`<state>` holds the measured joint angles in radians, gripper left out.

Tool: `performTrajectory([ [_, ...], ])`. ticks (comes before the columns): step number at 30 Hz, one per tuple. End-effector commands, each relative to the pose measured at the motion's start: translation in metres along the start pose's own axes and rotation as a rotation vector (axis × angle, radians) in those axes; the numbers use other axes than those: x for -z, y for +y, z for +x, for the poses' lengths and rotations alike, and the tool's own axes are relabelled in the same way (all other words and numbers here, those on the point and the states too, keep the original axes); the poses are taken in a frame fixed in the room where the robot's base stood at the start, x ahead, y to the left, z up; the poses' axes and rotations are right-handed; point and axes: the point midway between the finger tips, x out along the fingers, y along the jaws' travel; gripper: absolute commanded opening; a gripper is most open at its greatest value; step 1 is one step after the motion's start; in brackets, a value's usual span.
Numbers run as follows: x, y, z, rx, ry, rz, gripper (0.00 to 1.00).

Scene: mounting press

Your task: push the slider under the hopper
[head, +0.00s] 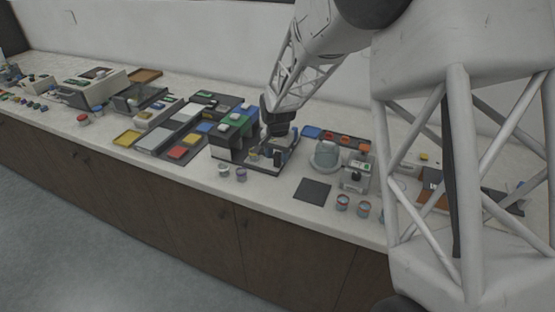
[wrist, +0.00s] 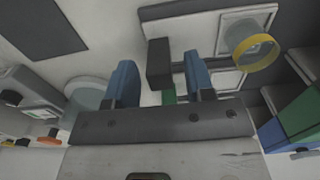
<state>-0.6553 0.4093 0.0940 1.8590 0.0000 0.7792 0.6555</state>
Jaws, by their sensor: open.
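My gripper (head: 274,154) is low over the dark press unit (head: 272,171) in the head view. In the wrist view, the two blue fingers of my gripper (wrist: 160,62) are open and apart. A dark block (wrist: 158,64) with a small green part (wrist: 168,97) shows between them; it may be part of the slider. I cannot tell whether the fingers touch it. A pale cylinder with a yellow ring (wrist: 256,52) stands over a white plate right of the fingers. I cannot tell for sure which part is the hopper.
Blocks with blue and green faces (wrist: 295,125) stand close on the right in the wrist view. A round grey vessel (head: 326,156) stands right of the press. A dark mat (head: 313,190) lies in front. Small cups (head: 343,202) stand near the counter edge.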

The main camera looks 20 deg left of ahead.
Motion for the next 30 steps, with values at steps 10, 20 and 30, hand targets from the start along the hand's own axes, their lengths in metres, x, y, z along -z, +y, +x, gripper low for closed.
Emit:
performTrajectory([
  [10,0.000,0.000,0.021,0.000,0.000,0.000,0.49],
  [20,0.000,0.000,0.021,0.000,0.000,0.000,0.38],
  [30,0.000,0.000,0.021,0.000,0.000,0.000,0.00],
])
